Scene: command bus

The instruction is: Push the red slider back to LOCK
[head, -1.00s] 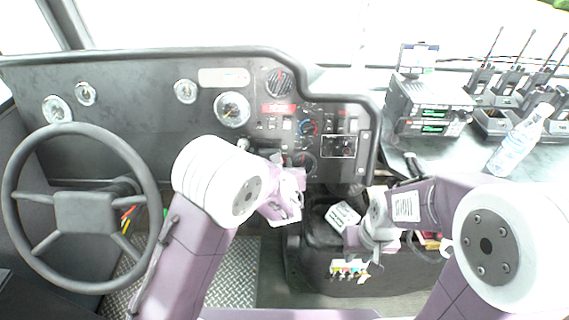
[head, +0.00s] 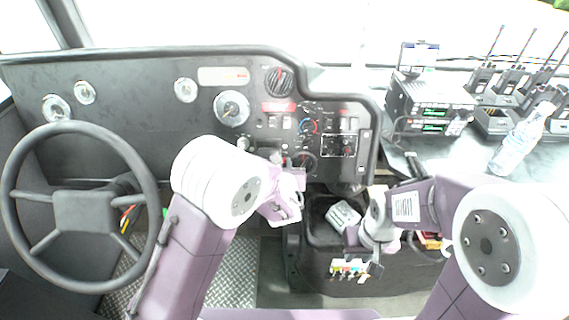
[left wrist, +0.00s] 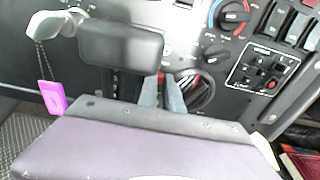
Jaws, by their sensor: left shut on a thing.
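My left gripper (left wrist: 162,94) reaches the dash panel below the black block. Its grey fingers are shut on a small red piece (left wrist: 161,77), which looks like the red slider; only its tip shows between the fingers. A dark vertical slot shows just left of the fingers. I cannot read a LOCK mark. In the head view the left wrist stands in front of the lower dash and hides the slider and the fingertips. My right gripper (head: 376,268) hangs low, pointing down near the centre console; I cannot tell whether it is open.
A black block (left wrist: 122,44) sticks out just above the left fingers. A black rotary knob (left wrist: 195,91) is close on their right. A purple tag (left wrist: 53,97) hangs on a chain at left. The steering wheel (head: 84,141) is left of my left arm.

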